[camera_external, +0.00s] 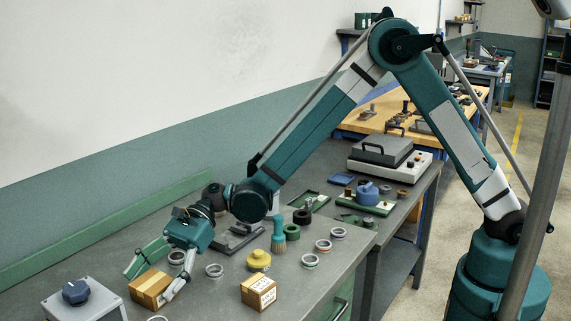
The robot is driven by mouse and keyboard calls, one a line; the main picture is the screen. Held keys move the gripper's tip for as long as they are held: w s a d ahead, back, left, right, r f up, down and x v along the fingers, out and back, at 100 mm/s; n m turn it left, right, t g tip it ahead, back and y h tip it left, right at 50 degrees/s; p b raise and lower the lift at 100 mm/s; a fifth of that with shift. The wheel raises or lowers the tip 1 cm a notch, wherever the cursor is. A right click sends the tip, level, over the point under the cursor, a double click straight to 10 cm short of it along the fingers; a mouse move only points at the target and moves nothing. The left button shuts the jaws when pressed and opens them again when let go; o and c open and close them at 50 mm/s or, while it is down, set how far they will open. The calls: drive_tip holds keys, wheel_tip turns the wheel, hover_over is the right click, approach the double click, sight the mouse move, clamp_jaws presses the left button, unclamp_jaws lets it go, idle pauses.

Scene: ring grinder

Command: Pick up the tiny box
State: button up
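A small brown cardboard box (147,290) lies on the grey bench at the lower left. My gripper (147,287) is low over it, with its teal finger at the box's far left side and its grey finger at its right side. The fingers are spread apart with the box between them. I cannot tell whether both touch it. A second small cardboard box (258,293), with printed marks, stands on the bench to the right, apart from my gripper. I cannot tell which box is the tiny one.
A grey control box with a dark blue knob (76,291) stands left of my gripper. Several metal rings, one of them (214,271), lie nearby. A green rail (110,231) runs along the wall.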

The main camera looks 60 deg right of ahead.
sight(152, 282)
drive_tip(key=c, duration=1)
drive_tip(key=shift+r, duration=0.1)
drive_tip(key=shift+r+p, duration=1.2)
drive_tip(key=shift+r, duration=3.7)
